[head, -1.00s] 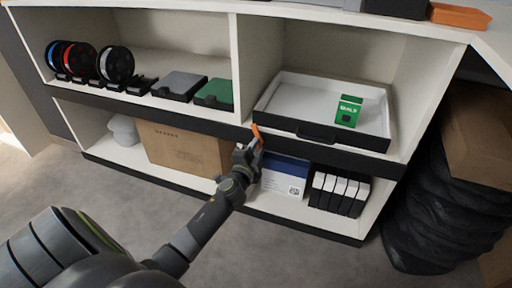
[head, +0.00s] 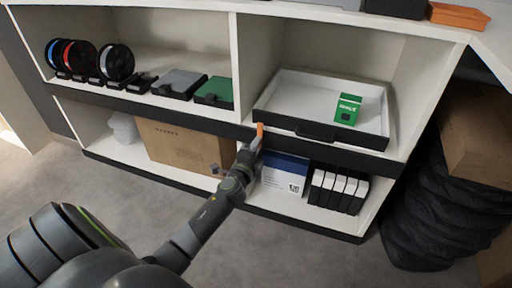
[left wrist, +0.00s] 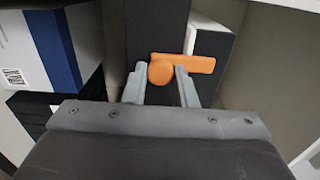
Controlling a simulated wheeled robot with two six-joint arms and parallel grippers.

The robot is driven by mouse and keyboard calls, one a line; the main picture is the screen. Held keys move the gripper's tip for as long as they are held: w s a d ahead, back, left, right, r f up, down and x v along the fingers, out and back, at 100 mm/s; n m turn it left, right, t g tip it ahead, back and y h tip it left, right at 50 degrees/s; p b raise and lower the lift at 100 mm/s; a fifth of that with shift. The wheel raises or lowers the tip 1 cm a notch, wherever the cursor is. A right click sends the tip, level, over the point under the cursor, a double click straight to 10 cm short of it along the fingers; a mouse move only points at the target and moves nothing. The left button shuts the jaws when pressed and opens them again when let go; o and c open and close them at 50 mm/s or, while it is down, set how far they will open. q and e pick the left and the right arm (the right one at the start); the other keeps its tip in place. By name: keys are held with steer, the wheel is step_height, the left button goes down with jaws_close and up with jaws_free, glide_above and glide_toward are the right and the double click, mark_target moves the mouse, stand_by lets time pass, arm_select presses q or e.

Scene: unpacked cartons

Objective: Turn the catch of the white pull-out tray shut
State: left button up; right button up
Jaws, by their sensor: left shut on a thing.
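The white pull-out tray (head: 305,90) sits in the upper right bay, with a dark front and a black handle (head: 315,131). Its orange catch (head: 260,130) is at the tray's left front corner and stands nearly upright in the head view. My left gripper (head: 255,146) is at the catch from below. In the left wrist view the fingers (left wrist: 160,85) are on either side of the round orange end of the catch (left wrist: 196,64), and the flat orange bar extends to the right. The gripper is shut on the catch. My right gripper is not in view.
Below are a blue and white box (head: 283,175) and several black-and-white binders (head: 338,192). A cardboard box (head: 180,148) is at lower left. Black bags (head: 425,215) stand at right. The floor in front is clear.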

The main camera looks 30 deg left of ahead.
arm_select(q)
steer(key=shift+f, duration=0.1)
steer(key=o, duration=1)
steer(key=shift+s, duration=0.1)
steer(key=shift+v, duration=8.65)
